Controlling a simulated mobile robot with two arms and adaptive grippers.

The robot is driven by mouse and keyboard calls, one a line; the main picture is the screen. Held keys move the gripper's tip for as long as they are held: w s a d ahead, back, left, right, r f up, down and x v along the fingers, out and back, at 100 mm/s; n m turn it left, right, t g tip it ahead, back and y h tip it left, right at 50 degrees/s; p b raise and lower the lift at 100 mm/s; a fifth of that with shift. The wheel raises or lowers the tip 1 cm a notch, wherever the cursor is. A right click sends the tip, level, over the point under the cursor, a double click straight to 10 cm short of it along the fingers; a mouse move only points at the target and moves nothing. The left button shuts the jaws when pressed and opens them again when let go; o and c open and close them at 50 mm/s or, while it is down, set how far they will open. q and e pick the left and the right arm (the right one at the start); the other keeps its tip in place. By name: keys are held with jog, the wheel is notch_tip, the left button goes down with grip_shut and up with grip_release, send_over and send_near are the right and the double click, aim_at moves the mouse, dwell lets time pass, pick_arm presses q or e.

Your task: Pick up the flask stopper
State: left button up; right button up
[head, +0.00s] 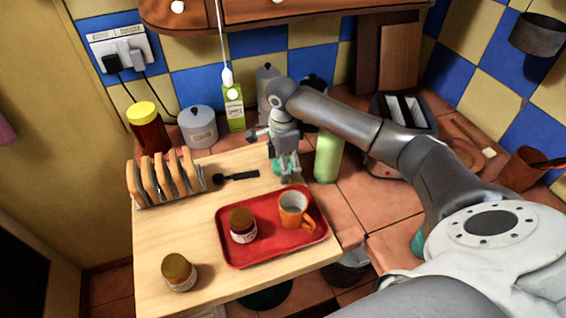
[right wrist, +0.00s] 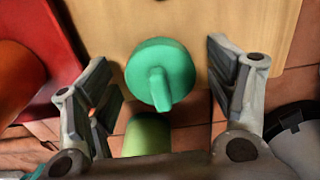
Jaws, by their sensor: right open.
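The flask stopper, a teal disc with a raised grip tab, lies near the wooden board's right edge. It shows in the right wrist view (right wrist: 160,72) and is partly hidden behind my fingers in the head view (head: 281,166). My right gripper is above it in the head view (head: 288,176). In the right wrist view my right gripper (right wrist: 164,95) is open, one finger on each side of the stopper, with gaps visible. The light green flask (head: 328,157) stands just right of the gripper; its green top also shows in the wrist view (right wrist: 147,135). My left gripper is out of view.
A red tray (head: 262,254) holds a jar (head: 242,226) and an orange mug (head: 292,211). The wooden board (head: 190,230) also bears a toast rack (head: 165,180), a dark spoon (head: 236,177) and another jar (head: 178,272). A toaster (head: 402,115) stands behind my arm.

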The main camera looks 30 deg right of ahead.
jog(key=shift+f, duration=0.2)
jog(key=c, duration=1)
